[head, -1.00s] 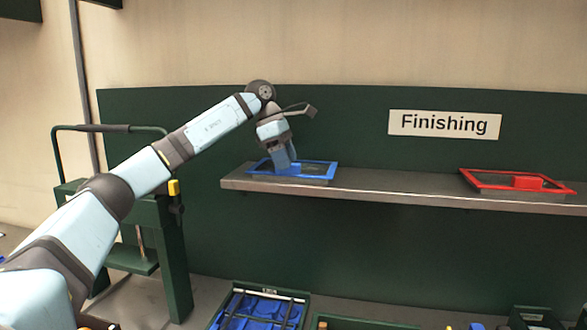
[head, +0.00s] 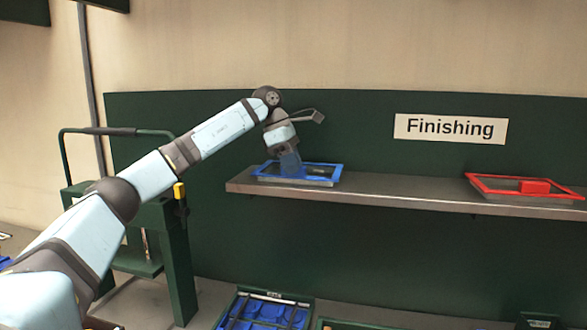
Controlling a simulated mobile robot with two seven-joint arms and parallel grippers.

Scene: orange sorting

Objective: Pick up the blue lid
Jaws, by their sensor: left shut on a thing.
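The blue lid (head: 322,168) is a flat blue-rimmed frame at the left end of the grey shelf (head: 400,190). My left gripper (head: 291,167) reaches down onto its middle and is shut on it. The gripper hides the lid's grip and part of its centre. The lid looks level, and I cannot tell whether it is clear of the shelf. My right gripper is not in view.
A red lid (head: 525,187) with a raised red block lies at the right of the shelf. A green back panel with a "Finishing" sign (head: 450,128) stands behind. A crate of blue parts (head: 265,309) is below. The shelf between the lids is clear.

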